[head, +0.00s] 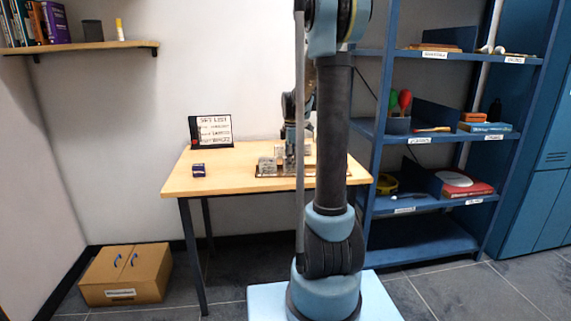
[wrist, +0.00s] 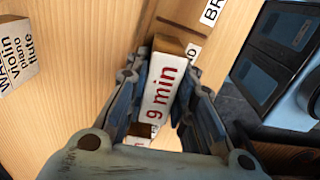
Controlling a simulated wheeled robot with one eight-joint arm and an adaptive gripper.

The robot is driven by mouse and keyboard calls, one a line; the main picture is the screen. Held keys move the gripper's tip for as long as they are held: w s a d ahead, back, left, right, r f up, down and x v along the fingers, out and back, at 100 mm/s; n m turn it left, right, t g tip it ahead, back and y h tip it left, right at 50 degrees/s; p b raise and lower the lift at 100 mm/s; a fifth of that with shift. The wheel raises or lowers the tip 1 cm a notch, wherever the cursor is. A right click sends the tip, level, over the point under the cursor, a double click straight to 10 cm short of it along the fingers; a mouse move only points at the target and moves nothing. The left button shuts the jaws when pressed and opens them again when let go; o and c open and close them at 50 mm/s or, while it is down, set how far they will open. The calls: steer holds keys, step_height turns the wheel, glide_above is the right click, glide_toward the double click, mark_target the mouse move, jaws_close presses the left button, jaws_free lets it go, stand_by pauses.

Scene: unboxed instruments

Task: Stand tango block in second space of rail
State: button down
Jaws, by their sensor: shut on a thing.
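In the wrist view my gripper (wrist: 160,90) is shut on a block (wrist: 160,85) with a white face reading "9 min" in red and a brown wooden end. No title shows on it, so I cannot tell from its print whether it is the tango block. A brown wooden piece (wrist: 178,14) with partly cut-off white labels is just beyond the block; it may be part of the rail. In the head view my gripper (head: 291,158) is over the table, partly behind my arm.
Another block (wrist: 14,62), printed "WA…, violin, piano, flute", lies at the wrist view's left edge. On the table (head: 225,182) stand a set-list sign (head: 211,131) and a small dark blue box (head: 198,170). Shelves (head: 420,222) stand at right; a cardboard box (head: 126,274) is on the floor.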

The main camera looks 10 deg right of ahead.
steer(key=shift+s+f, duration=0.1)
steer(key=shift+f, duration=0.1)
steer(key=c, duration=1.4)
jaws_free()
steer(key=shift+o, duration=0.2)
steer(key=shift+f, duration=0.2)
steer(key=shift+r, duration=0.1)
